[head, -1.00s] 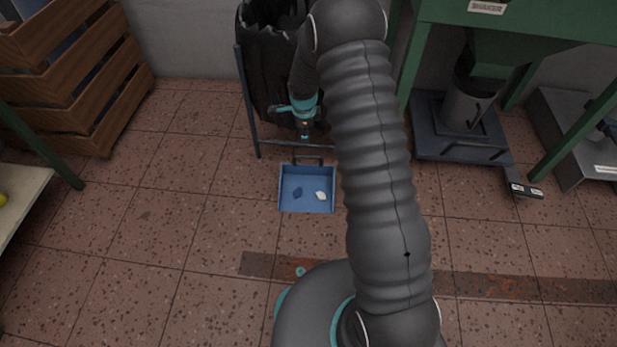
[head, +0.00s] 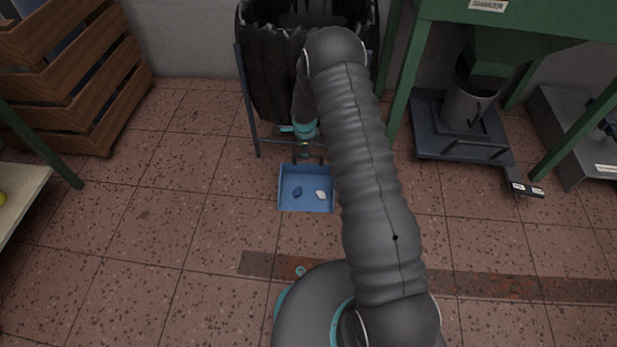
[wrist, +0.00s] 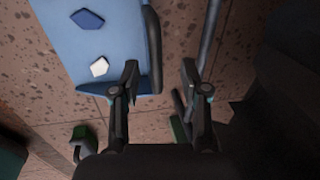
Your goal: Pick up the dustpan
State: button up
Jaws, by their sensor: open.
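The blue dustpan (head: 306,206) lies on the tiled floor, with a dark blue piece (head: 297,191) and a white piece (head: 320,195) in it. My gripper (head: 308,158) is low at its far edge, over the handle, which it mostly hides in the head view. In the wrist view the dustpan (wrist: 75,45) is at upper left, and its dark handle (wrist: 154,45) runs down towards the gap between my open fingers (wrist: 160,85). I cannot tell whether the fingers touch the handle.
A black bag on a metal stand (head: 247,110) is right behind the dustpan; a grey bar (wrist: 209,40) passes close to the right finger. A wooden crate (head: 75,75) is at left, a scale (head: 460,150) at right. Floor left of the dustpan is clear.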

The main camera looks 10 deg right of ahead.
jog(key=f, duration=0.3)
jog(key=shift+s+d+f, duration=0.1)
jog(key=shift+d+f, duration=0.2)
jog(key=shift+f, duration=0.5)
grip_shut()
jog(key=shift+r, duration=0.1)
